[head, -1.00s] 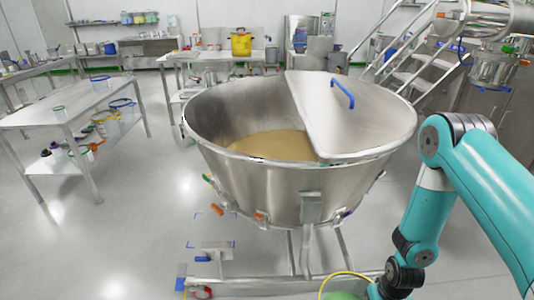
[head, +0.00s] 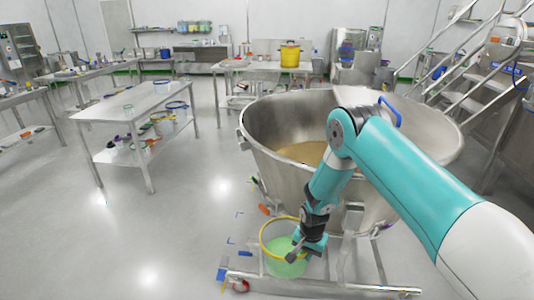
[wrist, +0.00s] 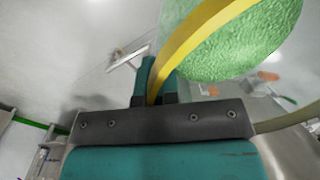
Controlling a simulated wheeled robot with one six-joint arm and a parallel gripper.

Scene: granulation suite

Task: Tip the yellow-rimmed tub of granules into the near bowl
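The yellow-rimmed tub (head: 263,232) with green granules (head: 286,267) hangs low in front of the big steel bowl, below the bowl's rim. My gripper (head: 300,250) is shut on the right side of the tub's rim. In the wrist view the yellow rim (wrist: 195,36) passes between the fingers of my gripper (wrist: 158,82), and green granules (wrist: 235,42) fill the tub. The near bowl (head: 268,165) is a wide steel vessel holding tan material (head: 303,152). A half lid covers its right part, and my arm hides some of its front.
A blue handle (head: 390,110) stands up from the lid. The bowl's steel base frame (head: 320,283) extends below the tub. A steel table (head: 140,103) stands at left, and steel stairs (head: 475,82) rise at right. The floor (head: 180,225) at left is clear.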

